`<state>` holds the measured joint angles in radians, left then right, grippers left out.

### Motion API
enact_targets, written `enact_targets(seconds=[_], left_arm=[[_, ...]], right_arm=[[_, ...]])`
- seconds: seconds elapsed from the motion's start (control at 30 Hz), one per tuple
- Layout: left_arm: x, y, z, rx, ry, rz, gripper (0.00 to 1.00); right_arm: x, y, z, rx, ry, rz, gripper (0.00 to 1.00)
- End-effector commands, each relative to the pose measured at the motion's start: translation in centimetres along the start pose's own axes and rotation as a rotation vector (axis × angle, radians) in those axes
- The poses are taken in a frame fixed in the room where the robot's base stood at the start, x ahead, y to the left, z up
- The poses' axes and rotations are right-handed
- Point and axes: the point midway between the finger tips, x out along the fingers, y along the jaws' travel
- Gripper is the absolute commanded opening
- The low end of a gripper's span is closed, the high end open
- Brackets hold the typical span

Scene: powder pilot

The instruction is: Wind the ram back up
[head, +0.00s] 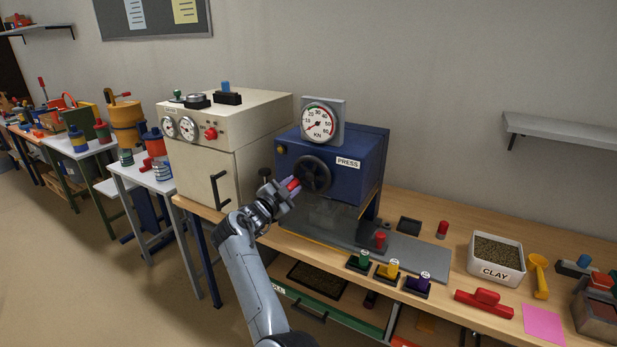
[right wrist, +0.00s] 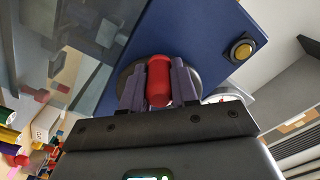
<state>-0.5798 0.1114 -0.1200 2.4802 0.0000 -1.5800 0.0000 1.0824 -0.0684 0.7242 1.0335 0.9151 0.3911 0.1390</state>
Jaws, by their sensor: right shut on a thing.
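The blue press (head: 347,160), marked PRESS, stands on the bench with a round kN gauge (head: 319,123) on top. Its black handwheel (head: 315,174) is on the front face and carries a red handle (head: 292,184). My right gripper (head: 287,190) is at the wheel's lower left, shut on the red handle. In the right wrist view the red handle (right wrist: 159,82) sits between the two fingers, with the wheel behind it. The ram is not clearly seen behind the clear guard (head: 318,218). My left gripper is not in view.
A cream oven (head: 215,150) stands close to the left of the press. On the bench at right are green, yellow and purple stamps (head: 387,270), a red-knobbed piece (head: 380,241), a CLAY tub (head: 496,259) and a yellow scoop (head: 539,275). An open drawer (head: 325,312) lies below.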

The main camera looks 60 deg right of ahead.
Motion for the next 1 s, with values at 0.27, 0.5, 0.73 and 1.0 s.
enact_targets(seconds=[0.27,0.5,0.73,1.0], left_arm=[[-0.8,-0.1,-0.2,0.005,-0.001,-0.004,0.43],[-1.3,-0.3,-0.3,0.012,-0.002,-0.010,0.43],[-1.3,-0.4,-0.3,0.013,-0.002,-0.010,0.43],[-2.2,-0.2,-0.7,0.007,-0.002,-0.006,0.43]], right_arm=[[0.1,-1.3,-0.7,-0.002,-0.003,0.004,0.00],[0.1,-2.7,-1.6,-0.002,0.000,0.004,0.00],[0.1,-2.7,-1.5,-0.002,0.000,0.005,0.00],[0.1,-3.3,-2.4,-0.003,0.001,0.005,0.00]])
